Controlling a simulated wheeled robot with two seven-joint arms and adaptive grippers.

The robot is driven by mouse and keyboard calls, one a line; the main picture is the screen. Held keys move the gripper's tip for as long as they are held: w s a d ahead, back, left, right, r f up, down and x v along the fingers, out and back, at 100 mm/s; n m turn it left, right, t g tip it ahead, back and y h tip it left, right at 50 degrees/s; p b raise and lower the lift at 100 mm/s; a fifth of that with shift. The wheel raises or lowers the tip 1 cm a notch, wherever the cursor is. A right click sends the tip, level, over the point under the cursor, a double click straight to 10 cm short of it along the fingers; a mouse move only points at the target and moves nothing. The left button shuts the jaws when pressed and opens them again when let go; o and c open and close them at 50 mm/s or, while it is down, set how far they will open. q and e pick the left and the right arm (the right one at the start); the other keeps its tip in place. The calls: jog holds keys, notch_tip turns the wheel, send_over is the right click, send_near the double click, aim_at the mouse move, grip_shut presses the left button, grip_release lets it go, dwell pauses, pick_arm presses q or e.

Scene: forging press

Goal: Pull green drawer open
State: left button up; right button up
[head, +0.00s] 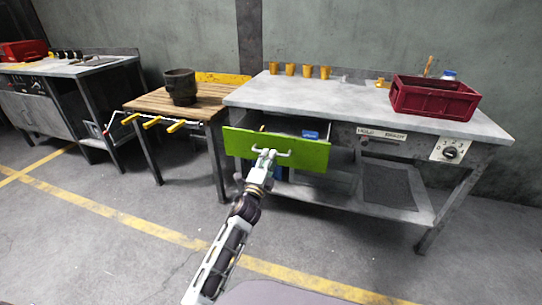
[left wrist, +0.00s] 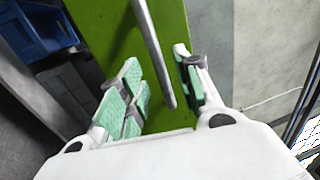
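The green drawer (head: 305,155) is under the grey workbench, and its front stands out from the bench. Part of its inside shows behind the front, with a blue item in it. My left gripper (head: 268,157) is at the middle of the drawer front, by the handle. In the left wrist view, the metal handle (left wrist: 152,45) runs down between the spread fingers of my left gripper (left wrist: 162,88). The fingers are open, with gaps beside the bar. The green front (left wrist: 105,25) is just behind it. My right gripper is out of view.
The workbench (head: 350,112) carries a red crate (head: 433,97) and several yellow cups (head: 290,69). A wooden table (head: 150,101) with a dark pot (head: 180,87) stands to the left. The floor in front is clear.

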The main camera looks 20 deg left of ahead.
pick_arm(q)
jog(key=shift+w+r+b, duration=0.15)
jog(key=shift+w+b, duration=0.05)
jog(key=shift+w, duration=0.6)
jog(key=shift+w+r+b, duration=0.15)
jog(key=shift+w, duration=0.65)
jog(key=shift+c, duration=0.3)
grip_shut()
